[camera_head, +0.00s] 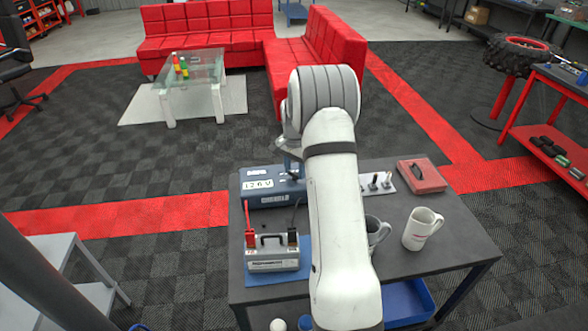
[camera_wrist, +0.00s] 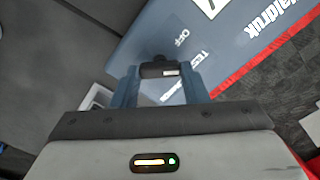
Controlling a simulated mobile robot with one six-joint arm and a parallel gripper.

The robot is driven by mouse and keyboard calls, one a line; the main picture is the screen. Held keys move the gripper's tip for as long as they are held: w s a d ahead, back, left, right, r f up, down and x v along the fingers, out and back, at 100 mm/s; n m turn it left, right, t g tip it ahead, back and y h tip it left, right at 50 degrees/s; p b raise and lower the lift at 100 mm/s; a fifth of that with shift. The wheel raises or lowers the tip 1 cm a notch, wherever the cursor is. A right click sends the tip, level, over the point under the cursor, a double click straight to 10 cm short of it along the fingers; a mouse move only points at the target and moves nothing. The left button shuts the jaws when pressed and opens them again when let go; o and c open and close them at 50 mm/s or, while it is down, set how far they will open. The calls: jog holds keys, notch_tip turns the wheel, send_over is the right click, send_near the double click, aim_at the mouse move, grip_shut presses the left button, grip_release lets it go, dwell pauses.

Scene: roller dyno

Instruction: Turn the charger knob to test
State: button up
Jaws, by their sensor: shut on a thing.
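The blue charger (camera_head: 262,200) stands at the back left of the workbench, with a display that seems to read 12.6 V. Its blue face (camera_wrist: 240,40) fills the upper right of the wrist view. The black knob (camera_wrist: 158,70) lies between the two blue fingers of my gripper (camera_wrist: 160,82), which is shut on it. A small white mark shows on the knob's right part. An OFF label and a label that looks like TEST lie to the right of the knob. Another label is partly hidden by the right finger. In the head view my arm covers the charger's right side.
A grey battery (camera_head: 273,258) with red and black terminals sits on a blue mat in front of the charger. A white mug (camera_head: 421,229), a grey mug (camera_head: 376,233), a red box (camera_head: 421,175) and a white strip with small upright parts (camera_head: 380,184) stand to the right.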

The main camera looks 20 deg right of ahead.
jog(key=shift+w+m, duration=0.1)
jog(key=shift+m, duration=0.8)
jog(key=shift+r, duration=0.1)
jog(key=o, duration=1)
notch_tip(320, 180, up, 8)
jog(key=shift+w+f+b, duration=0.1)
jog(key=shift+b, duration=0.55)
